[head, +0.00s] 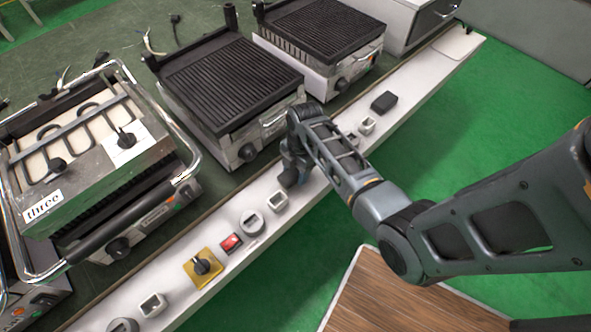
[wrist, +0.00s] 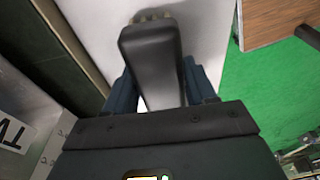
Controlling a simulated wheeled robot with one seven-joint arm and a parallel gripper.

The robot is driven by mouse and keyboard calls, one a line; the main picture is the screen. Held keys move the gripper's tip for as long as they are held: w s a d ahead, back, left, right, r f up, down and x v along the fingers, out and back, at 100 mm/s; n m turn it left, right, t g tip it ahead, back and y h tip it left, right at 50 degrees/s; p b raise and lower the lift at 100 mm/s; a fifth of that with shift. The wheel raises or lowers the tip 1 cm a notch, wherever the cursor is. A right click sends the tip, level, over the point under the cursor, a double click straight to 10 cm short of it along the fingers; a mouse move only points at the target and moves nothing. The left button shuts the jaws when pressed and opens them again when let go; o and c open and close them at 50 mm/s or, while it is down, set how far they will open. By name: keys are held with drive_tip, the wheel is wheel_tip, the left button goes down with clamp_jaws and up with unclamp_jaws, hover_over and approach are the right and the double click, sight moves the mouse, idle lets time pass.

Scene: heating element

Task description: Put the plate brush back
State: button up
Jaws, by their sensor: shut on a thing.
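The plate brush (wrist: 152,50) is a black block with a row of tan bristles at its far end in the wrist view. My gripper (wrist: 162,88) is shut on it, with a blue finger on each side. In the head view my gripper (head: 302,172) is over the white ledge in front of the middle grill, and a dark end of the brush (head: 289,179) shows below it. The brush is close above the ledge or touching it; I cannot tell which. My arm hides part of the ledge.
The white ledge (head: 102,316) holds a yellow switch plate (head: 202,267), a red switch (head: 231,243), several small sockets and a black block (head: 384,101). Grills (head: 230,85) stand behind it. A wooden surface (head: 390,300) is at the front; green floor lies between.

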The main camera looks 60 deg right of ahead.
drive_tip(key=shift+f, duration=0.1)
drive_tip(key=o, duration=1)
wheel_tip(320, 180, up, 12)
drive_tip(key=d, duration=0.2)
drive_tip(key=s+a+f+m+t+h, duration=0.2)
drive_tip(key=s+a+m+t+h, duration=0.35)
drive_tip(key=s+a, duration=0.55)
drive_tip(key=s+a+r+m+t+y, duration=0.1)
drive_tip(key=s+a+r+m+t, duration=0.2)
drive_tip(key=r, duration=0.5)
drive_tip(key=s+a+r+m+t+y, duration=0.1)
drive_tip(key=s+a+r+m+t, duration=0.2)
drive_tip(key=r, duration=0.6)
drive_tip(key=s+a+r+m+t+y, duration=0.1)
drive_tip(key=s+a+r+m+t, duration=0.2)
drive_tip(key=s+r, duration=0.3)
drive_tip(key=shift+s+a+r+y, duration=0.15)
drive_tip(key=shift+a+r+y, duration=0.1)
drive_tip(key=shift+r, duration=0.35)
drive_tip(key=shift+s+a+r+y, duration=0.1)
drive_tip(key=shift+s+a+r, duration=0.1)
drive_tip(key=shift+r, duration=0.35)
